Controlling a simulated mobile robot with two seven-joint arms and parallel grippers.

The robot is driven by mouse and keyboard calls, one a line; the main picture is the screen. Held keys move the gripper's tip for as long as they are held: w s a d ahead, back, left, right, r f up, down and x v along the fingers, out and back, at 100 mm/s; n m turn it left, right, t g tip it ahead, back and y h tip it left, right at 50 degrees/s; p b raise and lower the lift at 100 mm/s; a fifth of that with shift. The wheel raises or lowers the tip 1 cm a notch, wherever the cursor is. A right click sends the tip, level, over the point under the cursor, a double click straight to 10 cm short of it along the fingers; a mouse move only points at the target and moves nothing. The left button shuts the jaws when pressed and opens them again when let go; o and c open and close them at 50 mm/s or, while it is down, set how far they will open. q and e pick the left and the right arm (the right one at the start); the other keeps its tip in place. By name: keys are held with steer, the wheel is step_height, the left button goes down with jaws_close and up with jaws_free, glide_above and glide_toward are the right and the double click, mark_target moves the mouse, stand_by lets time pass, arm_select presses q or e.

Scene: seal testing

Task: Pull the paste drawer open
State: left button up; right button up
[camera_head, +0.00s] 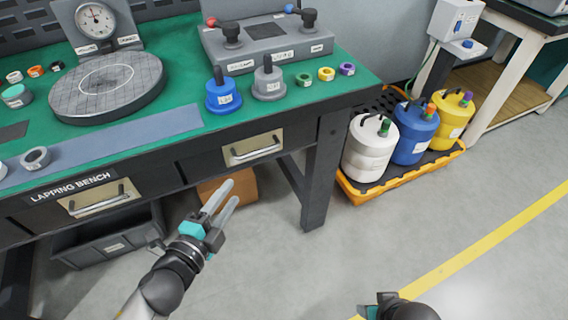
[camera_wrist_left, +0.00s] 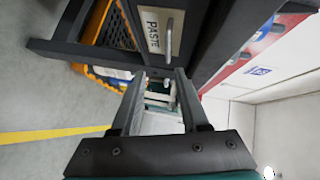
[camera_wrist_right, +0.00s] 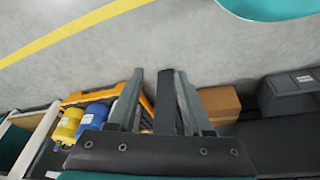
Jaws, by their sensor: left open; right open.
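My left gripper (camera_head: 226,193) is open and empty, in front of and below the drawer, apart from the handle. It also shows in the left wrist view (camera_wrist_left: 159,74). My right gripper (camera_wrist_right: 160,74) is open and empty over the floor; only its wrist shows at the head view's bottom edge.
A second drawer (camera_head: 85,208) sits left under the bench. A grey bin (camera_head: 110,246) and a cardboard box (camera_head: 240,187) stand below. The bench leg (camera_head: 322,170) is right of the paste drawer. A yellow tray (camera_head: 372,200) holds three canisters. The front floor is clear.

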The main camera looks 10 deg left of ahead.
mark_target(259, 153)
arm_select(q)
steer(key=shift+m, duration=0.3)
steer(key=b+x, duration=0.1)
steer(key=x, duration=0.3)
steer(key=r+b+x, duration=0.1)
steer(key=x, duration=0.4)
steer(key=b+x, duration=0.2)
steer(key=x, duration=0.2)
steer(key=shift+w+d+r, duration=0.25)
steer(key=shift+w+d, duration=0.15)
steer(key=shift+w, duration=0.1)
steer(key=shift+w+d+f, duration=0.1)
steer(key=shift+w+d, duration=0.05)
steer(key=shift+w, duration=0.55)
arm_select(e)
step_height(259, 153, up, 7)
steer(key=w+a+t, duration=0.1)
steer(key=w+t, duration=0.1)
steer(key=shift+a+y, duration=0.25)
steer(key=shift+y, duration=0.15)
arm_select(q)
steer(key=shift+c, duration=0.2)
arm_select(e)
steer(key=shift+r, duration=0.1)
arm_select(q)
jaws_close()
arm_select(e)
steer(key=shift+t, duration=0.3)
